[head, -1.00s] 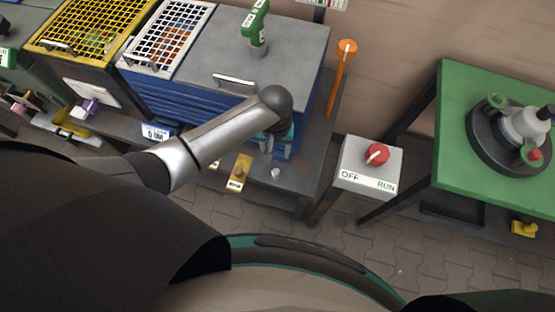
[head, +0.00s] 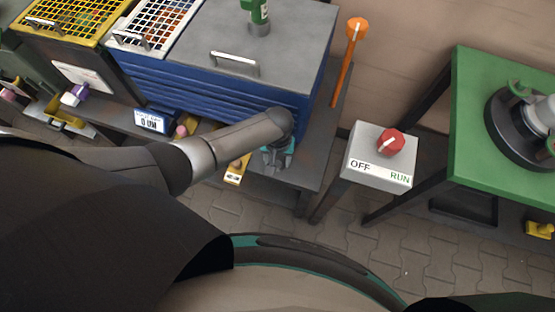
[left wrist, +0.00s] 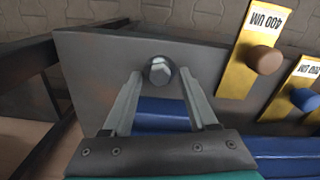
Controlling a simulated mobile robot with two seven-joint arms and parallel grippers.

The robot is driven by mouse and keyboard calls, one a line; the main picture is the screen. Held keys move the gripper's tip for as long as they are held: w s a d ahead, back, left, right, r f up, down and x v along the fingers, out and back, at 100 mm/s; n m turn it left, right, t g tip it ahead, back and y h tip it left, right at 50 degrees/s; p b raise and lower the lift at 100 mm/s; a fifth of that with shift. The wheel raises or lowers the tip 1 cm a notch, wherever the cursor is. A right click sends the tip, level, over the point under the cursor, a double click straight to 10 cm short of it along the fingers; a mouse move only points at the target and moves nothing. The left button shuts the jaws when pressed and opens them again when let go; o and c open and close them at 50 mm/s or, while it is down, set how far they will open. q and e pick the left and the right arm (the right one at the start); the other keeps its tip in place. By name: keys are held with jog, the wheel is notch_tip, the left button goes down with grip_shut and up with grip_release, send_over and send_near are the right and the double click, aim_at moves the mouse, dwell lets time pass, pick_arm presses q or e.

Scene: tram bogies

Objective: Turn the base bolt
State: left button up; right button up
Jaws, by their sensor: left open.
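The base bolt (left wrist: 159,70) has a grey hexagonal head and stands on a dark grey plate (left wrist: 88,62) in the left wrist view. My left gripper (left wrist: 160,76) is open, with one fingertip on each side of the bolt head in that picture. I cannot tell whether the fingers touch it. In the head view my left gripper (head: 276,158) points down at the front of the bench, below the blue cabinet (head: 240,97). The bolt is hidden there by my arm and gripper. My right gripper is not in view.
Yellow gauge strips with knobs, one marked 400 UM (left wrist: 240,65), lie beside the bolt. A grey switch box (head: 379,160) with a red knob stands right of the bench, before a green table (head: 470,120). The paved floor in front is clear.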

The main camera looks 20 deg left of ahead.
pick_arm(q)
grip_shut()
dwell(0.4)
